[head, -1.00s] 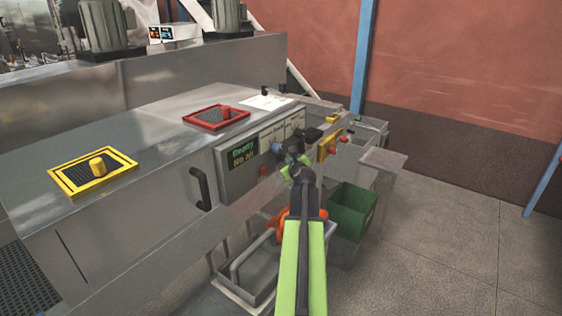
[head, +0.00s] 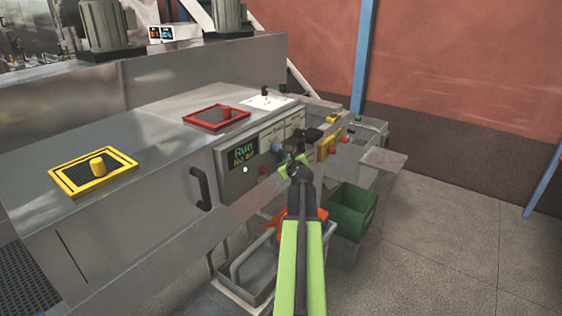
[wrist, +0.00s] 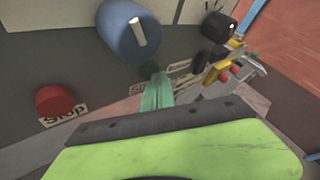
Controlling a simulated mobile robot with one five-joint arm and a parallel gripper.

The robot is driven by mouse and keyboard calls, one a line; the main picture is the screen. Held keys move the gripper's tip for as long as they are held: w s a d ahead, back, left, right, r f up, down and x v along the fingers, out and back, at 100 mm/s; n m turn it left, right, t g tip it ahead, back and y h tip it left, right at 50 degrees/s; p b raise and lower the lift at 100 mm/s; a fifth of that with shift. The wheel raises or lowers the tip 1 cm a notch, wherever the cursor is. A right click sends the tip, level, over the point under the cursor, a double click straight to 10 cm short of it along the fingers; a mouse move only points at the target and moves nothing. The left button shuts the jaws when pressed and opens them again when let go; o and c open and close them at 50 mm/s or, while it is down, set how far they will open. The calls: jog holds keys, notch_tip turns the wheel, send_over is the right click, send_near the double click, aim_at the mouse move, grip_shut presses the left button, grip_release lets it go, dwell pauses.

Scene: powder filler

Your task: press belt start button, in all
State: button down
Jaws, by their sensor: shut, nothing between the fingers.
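The grey control panel (head: 236,170) is on the machine's front; its display (head: 243,154) reads "Run" over what looks like "No air". In the wrist view, a red button (wrist: 55,103) labelled "Stop" is at the left and a blue knob (wrist: 125,35) with a pale handle is above. My gripper (wrist: 153,82) is shut and empty, its green fingertips at the panel, below and right of the knob. I cannot tell whether the tips touch the button.
A yellow box with a red button (head: 333,143) stands further right. A black handle (head: 201,188) sticks out left of the panel. Below are a green bin (head: 352,210), an orange thing (head: 282,222) and a metal frame (head: 245,265). The floor at right is clear.

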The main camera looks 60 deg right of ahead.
jog(key=shift+s, duration=0.9)
jog(key=s, duration=0.5)
dwell(0.6)
jog(key=shift+f, duration=0.1)
